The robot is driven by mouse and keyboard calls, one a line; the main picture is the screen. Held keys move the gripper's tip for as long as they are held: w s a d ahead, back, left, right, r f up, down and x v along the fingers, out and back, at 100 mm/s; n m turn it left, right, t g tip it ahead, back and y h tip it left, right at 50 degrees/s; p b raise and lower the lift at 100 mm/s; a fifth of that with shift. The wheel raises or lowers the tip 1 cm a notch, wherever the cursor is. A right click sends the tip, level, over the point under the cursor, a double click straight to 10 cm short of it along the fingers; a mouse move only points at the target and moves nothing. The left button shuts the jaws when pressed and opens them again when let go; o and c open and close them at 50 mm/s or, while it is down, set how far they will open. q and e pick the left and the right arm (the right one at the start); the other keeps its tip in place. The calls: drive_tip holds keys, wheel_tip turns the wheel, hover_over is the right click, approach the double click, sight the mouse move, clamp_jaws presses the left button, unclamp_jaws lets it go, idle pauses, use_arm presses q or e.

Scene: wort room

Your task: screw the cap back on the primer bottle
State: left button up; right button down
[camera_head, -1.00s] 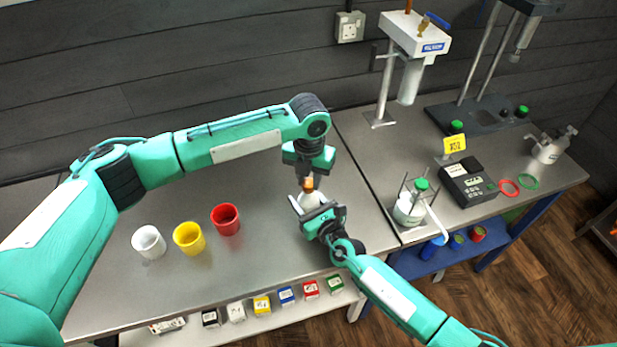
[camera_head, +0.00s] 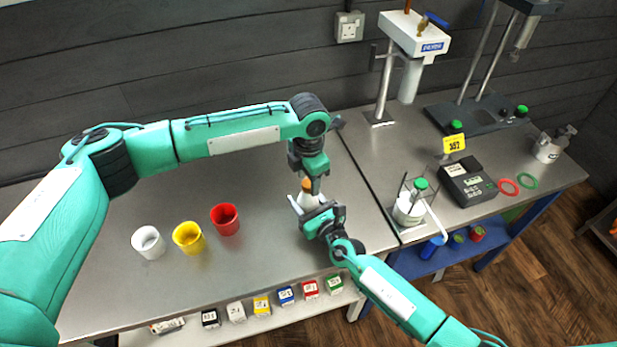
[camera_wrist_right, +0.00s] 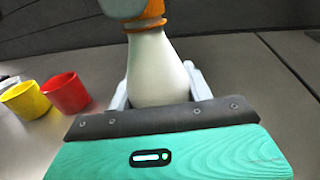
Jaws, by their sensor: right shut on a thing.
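The white primer bottle (camera_head: 307,201) stands upright near the right side of the left bench, partly hidden by my grippers. In the right wrist view its white body (camera_wrist_right: 160,68) fills the middle. My right gripper (camera_head: 318,214) is shut on the body, with a pale finger on each side. The orange cap (camera_head: 307,185) is at the top of the bottle; orange also shows at the neck in the right wrist view (camera_wrist_right: 147,25). My left gripper (camera_head: 310,178) points down at the cap from above. Its fingers partly cover the cap, and whether they grip it is unclear.
White (camera_head: 148,243), yellow (camera_head: 188,238) and red (camera_head: 225,219) cups stand left of the bottle. Several small boxes line a lower shelf in front. A caged jar (camera_head: 408,210) and a black device (camera_head: 468,183) stand on the right bench. The bench between the cups and bottle is clear.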

use_arm(q)
drive_tip(key=shift+r, duration=2.2)
drive_tip(key=shift+n, duration=0.3)
drive_tip(key=shift+c, duration=0.4)
